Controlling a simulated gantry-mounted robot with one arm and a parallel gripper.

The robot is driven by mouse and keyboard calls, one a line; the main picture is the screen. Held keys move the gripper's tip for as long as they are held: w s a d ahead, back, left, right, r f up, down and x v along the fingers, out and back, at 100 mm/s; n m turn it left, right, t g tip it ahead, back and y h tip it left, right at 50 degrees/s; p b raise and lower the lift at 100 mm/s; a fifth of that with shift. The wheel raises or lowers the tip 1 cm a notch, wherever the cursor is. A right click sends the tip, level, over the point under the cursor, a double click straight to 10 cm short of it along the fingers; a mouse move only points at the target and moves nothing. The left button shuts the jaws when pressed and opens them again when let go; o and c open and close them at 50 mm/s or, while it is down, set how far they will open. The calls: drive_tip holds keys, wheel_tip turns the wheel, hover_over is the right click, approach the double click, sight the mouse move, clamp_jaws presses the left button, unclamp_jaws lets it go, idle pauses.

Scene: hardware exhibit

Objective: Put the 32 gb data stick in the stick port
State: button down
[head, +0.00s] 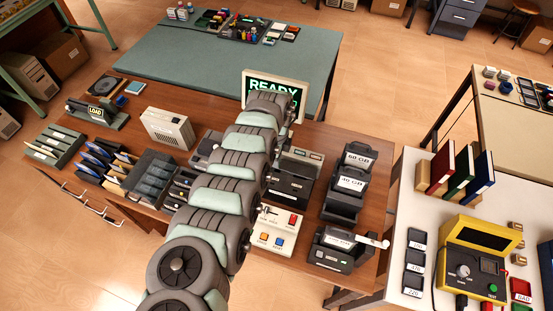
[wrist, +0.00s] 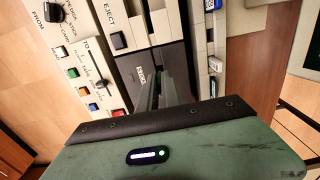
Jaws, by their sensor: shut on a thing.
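My gripper (wrist: 163,88) shows in the wrist view as narrow dark fingers reaching down over a dark panel. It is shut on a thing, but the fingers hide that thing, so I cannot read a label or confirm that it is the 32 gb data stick. In the head view my arm covers the gripper. I cannot tell which opening is the stick port.
A control panel (wrist: 85,62) with knobs and coloured buttons lies left of the fingers, beside an EJECT button (wrist: 118,40). In the head view, a READY screen (head: 272,86), a 60 GB unit (head: 357,158) and a 40 GB unit (head: 350,184) stand on the brown bench (head: 235,120).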

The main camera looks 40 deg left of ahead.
drive_tip(key=shift+f, duration=0.6)
idle(1.5)
drive_tip(key=shift+f+b, duration=1.2)
drive_tip(key=shift+f, duration=0.05)
drive_tip(key=c, duration=1.5)
unclamp_jaws()
drive_tip(key=shift+r, duration=0.15)
wheel_tip(320, 180, up, 8)
drive_tip(key=p, duration=0.7)
